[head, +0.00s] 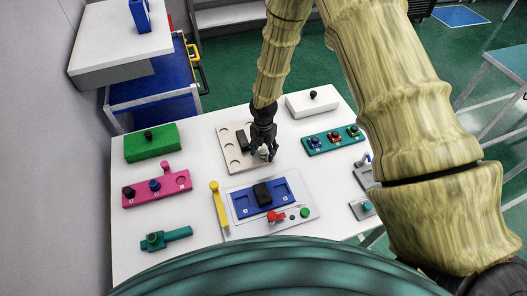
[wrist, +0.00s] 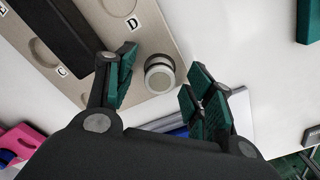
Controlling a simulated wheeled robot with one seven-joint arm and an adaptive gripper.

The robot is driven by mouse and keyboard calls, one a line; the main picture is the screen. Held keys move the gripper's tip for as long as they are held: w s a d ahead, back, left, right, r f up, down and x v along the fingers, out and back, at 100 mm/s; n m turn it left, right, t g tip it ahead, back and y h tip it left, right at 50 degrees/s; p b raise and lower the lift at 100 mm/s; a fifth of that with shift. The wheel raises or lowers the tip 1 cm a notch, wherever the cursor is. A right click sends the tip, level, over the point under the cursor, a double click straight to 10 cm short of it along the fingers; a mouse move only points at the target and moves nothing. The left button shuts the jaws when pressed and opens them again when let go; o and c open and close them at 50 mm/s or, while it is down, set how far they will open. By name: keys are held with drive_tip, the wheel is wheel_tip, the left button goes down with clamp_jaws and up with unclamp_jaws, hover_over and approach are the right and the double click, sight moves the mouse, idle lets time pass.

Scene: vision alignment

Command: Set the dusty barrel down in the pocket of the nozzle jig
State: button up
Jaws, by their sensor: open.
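A small grey-white cylinder, which looks like the dusty barrel (wrist: 160,76), stands at the edge of a beige board with round pockets (head: 226,140). In the wrist view it is between my spread fingers, apart from both; I cannot tell if it sits in a pocket. My gripper (head: 263,154) is open above that board's near right corner; its fingers show in the wrist view (wrist: 160,95). A blue block with recesses (head: 241,206) and a dark piece in its middle lies nearer to me. I cannot tell which fixture is the nozzle jig.
A dark block (head: 242,140) stands on the beige board. Around are a green box (head: 150,145), a pink block (head: 142,195), a teal block with knobs (head: 318,146), a white box (head: 310,106) and a yellow bar (head: 218,208). Bare table lies between them.

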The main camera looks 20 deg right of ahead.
drive_tip(key=shift+f, duration=0.4)
drive_tip(key=c, duration=1.1)
drive_tip(key=shift+r, duration=0.15)
